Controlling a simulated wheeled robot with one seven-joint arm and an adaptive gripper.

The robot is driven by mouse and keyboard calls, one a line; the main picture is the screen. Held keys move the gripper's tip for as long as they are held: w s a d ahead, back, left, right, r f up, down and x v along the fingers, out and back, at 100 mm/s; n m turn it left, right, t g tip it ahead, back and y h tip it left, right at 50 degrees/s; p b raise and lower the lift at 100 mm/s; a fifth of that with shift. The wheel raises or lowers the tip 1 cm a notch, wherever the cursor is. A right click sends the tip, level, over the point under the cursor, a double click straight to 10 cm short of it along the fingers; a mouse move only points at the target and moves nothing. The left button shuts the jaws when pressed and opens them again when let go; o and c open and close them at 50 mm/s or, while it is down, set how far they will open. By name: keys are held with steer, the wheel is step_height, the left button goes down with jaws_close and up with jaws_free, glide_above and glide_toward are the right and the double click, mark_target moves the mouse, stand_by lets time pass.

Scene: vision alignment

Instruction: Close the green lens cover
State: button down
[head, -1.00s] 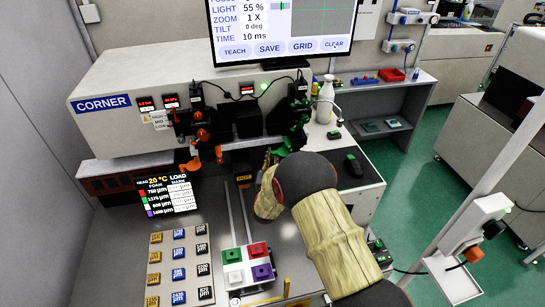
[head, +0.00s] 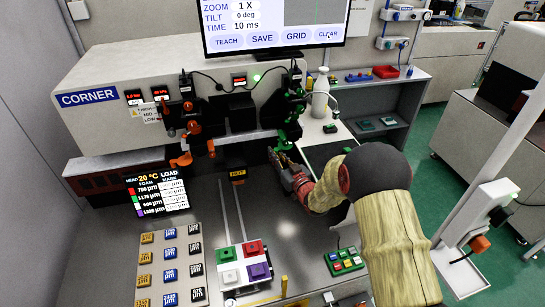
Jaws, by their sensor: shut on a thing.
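The green lens cover (head: 284,141) hangs below the right-hand black camera unit, under its green knob (head: 293,120). My gripper (head: 279,156) is just under it, reaching up from the right, with its fingertips shut on the cover's lower part. The fingers hide some of the cover, so its exact angle is hard to tell.
Orange lens covers (head: 181,160) hang from the left camera unit. Below lies a plate (head: 229,252) with red, green, white and purple blocks. Several labelled tiles (head: 170,274) stand at the left. A monitor (head: 275,27) is above, and a white bottle (head: 320,100) stands behind my gripper.

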steer(key=shift+d+n+g+y, duration=0.4)
steer(key=shift+n+y, duration=0.1)
steer(key=shift+y, duration=0.2)
steer(key=shift+s, duration=0.1)
steer(key=c, duration=1.8)
jaws_free()
steer(key=v, duration=1.2)
